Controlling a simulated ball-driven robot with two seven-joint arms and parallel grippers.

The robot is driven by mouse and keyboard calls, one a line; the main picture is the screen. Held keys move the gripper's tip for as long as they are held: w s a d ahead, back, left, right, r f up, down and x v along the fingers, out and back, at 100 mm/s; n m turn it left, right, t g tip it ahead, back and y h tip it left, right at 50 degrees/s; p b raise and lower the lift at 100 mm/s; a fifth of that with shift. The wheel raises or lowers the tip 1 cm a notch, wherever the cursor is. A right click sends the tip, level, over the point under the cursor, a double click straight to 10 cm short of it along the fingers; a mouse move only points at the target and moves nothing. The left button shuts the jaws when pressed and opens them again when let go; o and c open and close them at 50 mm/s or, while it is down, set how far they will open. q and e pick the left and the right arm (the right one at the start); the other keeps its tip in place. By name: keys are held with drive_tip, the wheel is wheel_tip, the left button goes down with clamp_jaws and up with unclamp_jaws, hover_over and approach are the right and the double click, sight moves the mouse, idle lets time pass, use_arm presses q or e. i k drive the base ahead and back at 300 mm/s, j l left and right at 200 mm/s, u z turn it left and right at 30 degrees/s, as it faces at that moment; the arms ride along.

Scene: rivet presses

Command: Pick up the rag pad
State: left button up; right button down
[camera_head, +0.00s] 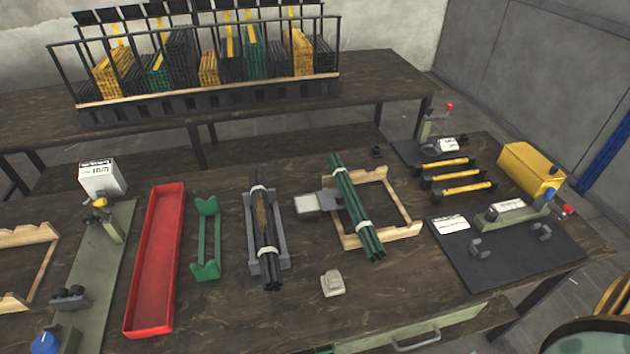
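A small pale, folded-looking pad, which I take to be the rag pad (332,283), lies on the dark wooden table (225,315) near its front edge. It sits right of the front ends of a bundle of black rods (266,240) and in front of a bundle of green rods (356,205). Nothing covers it. Neither of my grippers shows in the head view.
The black rods rest in a grey cradle (249,225); the green rods lie across a wooden frame (404,205). A red tray (150,270) and green holder (206,270) stand left. A dark mat (480,265) with a press lies right. Table around the pad is clear.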

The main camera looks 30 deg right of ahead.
sight(332, 284)
drive_tip(key=z, duration=0.95)
drive_tip(key=k+l, duration=0.05)
